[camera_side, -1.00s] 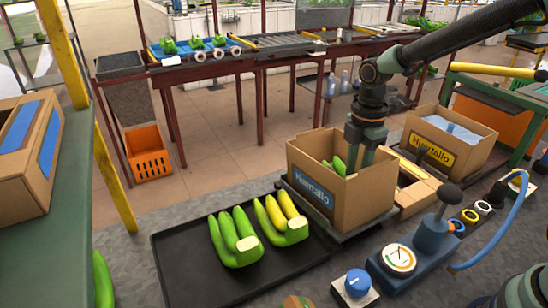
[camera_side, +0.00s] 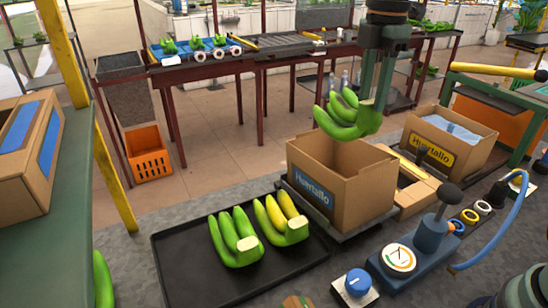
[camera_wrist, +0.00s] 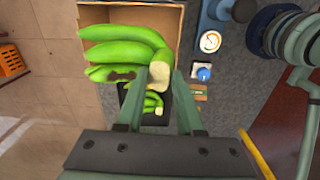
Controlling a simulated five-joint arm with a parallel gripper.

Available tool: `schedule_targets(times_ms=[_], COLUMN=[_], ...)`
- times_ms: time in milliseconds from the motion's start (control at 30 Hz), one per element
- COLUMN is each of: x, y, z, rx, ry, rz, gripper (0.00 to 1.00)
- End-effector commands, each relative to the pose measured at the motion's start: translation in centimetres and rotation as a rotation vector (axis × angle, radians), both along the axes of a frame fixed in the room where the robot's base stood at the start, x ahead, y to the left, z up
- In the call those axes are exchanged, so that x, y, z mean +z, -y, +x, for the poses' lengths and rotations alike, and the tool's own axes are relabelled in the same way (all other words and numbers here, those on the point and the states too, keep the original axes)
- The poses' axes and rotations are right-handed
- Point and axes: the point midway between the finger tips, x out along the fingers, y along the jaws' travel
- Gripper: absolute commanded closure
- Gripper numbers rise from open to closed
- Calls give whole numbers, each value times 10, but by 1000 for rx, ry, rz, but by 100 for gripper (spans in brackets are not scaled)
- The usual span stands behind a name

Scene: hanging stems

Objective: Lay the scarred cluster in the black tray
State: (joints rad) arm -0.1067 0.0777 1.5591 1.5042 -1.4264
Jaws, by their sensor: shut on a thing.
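My gripper (camera_side: 378,98) is shut on the crown of a green banana cluster (camera_side: 341,118) and holds it in the air above the open cardboard box (camera_side: 352,192). In the wrist view this held cluster (camera_wrist: 126,45) shows a dark brown scar on its nearest finger, and my gripper (camera_wrist: 161,80) pinches its pale crown. The black tray (camera_side: 183,272) lies on the grey bench left of the box. A green cluster (camera_side: 233,238) and a yellow-green cluster (camera_side: 281,217) lie side by side in it. In the wrist view the held cluster and my fingers hide much of the tray.
A second box (camera_side: 447,143) with a yellow label stands to the right. A scale (camera_side: 399,259) and a blue-knobbed control (camera_side: 355,284) sit in front of the box. The tray's left part and front are bare.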

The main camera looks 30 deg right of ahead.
Motion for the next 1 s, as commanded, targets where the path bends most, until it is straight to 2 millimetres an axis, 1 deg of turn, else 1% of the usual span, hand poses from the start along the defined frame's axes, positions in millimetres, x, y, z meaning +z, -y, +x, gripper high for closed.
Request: schedule_targets(times_ms=[33,100,233,267,367,467,500,567,600,667,700,867,900,1000], x=[8,15,20,19,14,3,-2,-11,-16,-25,-31,-54,-60,-75], y=[0,0,-6,-10,-30,-62,-77,-101,-117,-140,-156,-218,-234,-271], z=[1,1,4,6,14,24,28,33,36,38,39,35,33,24], rx=[0,0,7,11,35,66,79,100,114,134,146,196,208,237], ry=[7,6,6,7,13,24,30,38,45,53,58,76,82,90], rz=[1,1,1,1,2,5,8,11,14,19,22,38,43,53], gripper=[100,100,100,100,100,100,100,100,100,100,100,100,100,100])
